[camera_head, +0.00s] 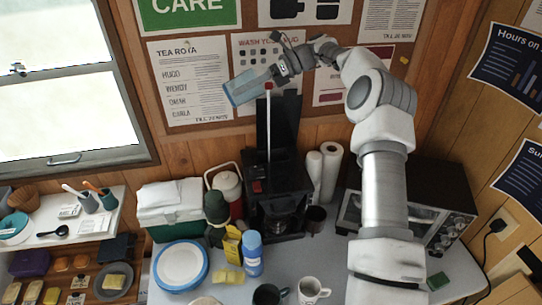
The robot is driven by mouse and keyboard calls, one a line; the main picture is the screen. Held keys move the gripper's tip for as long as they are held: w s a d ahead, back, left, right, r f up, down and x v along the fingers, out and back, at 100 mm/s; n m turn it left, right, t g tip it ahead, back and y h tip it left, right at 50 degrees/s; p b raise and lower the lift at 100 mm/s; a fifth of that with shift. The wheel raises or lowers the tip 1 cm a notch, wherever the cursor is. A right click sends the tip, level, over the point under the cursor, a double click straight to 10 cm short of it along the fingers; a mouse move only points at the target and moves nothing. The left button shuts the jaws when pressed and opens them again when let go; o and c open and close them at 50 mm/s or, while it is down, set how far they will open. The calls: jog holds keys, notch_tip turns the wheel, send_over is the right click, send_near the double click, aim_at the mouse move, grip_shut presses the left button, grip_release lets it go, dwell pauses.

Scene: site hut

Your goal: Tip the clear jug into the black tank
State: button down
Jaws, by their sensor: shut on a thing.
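The clear jug (246,88) is a pale blue see-through shape, held up in front of the pinned notices and tilted far over to the left. My gripper (279,70) is shut on it at its right end. The fingers' exact grip is too small to make out. The black coffee machine with the black tank (278,168) stands below and slightly right of the jug, with a dark upright panel (283,115) at its back. A thin pale vertical line with a red top runs below the jug; I cannot tell whether it is liquid. The tank's inside is hidden.
A white-lidded green cooler (172,222), a red-and-white jug (228,185), a dark green flask (216,212) and a blue bottle (252,250) stand left of the machine. Paper rolls (331,170) and an oven (430,222) are to its right. Mugs (310,290) stand in front.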

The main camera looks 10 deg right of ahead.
jog(key=shift+d+r+y, duration=0.1)
jog(key=shift+r+y, duration=0.1)
jog(key=shift+y, duration=0.1)
jog(key=shift+w+d+r+y, duration=0.1)
jog(key=shift+d+r+y, duration=0.15)
jog(key=shift+d+y, duration=0.2)
jog(key=shift+w+d+r+y, duration=0.1)
jog(key=shift+d+r+y, duration=0.2)
jog(key=shift+d, duration=0.2)
dwell(0.4)
jog(key=shift+d+f+y, duration=0.35)
jog(key=shift+d+y, duration=0.05)
jog(key=shift+y, duration=0.35)
dwell(0.4)
jog(key=shift+a+r+h, duration=0.2)
jog(key=shift+r+h, duration=0.1)
jog(key=shift+s+a+f+h, duration=0.1)
jog(key=shift+a+f+h, duration=0.1)
jog(key=shift+a+h, duration=0.35)
jog(key=shift+a+f+h, duration=0.2)
jog(key=shift+a+h, duration=0.3)
jog(key=shift+h, duration=0.05)
